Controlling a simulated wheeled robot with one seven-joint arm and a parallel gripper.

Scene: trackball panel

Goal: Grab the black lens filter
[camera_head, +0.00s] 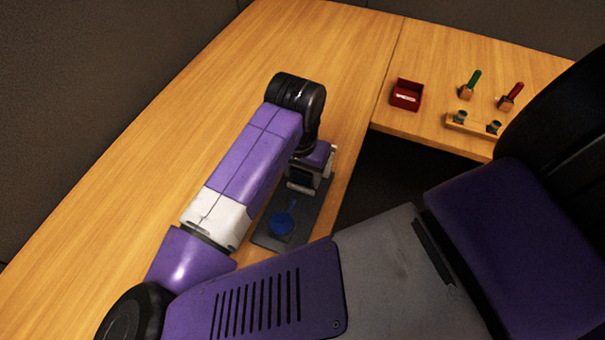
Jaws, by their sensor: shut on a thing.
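My gripper (300,188) points down over the far part of a dark grey panel (312,222) on the desk. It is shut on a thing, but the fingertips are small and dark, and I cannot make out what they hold. I cannot pick out a black lens filter for certain near the gripper. A round blue piece (282,223) sits on the near part of the panel. A thin blue part rises from it toward the gripper.
On the right part of the wooden desk (335,40) are a red bin (407,95), a green-handled tool (473,82), a red-handled tool (514,93) and a wooden holder (470,125) with two dark round pieces. The desk's left side is clear. A dark gap lies beside the panel.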

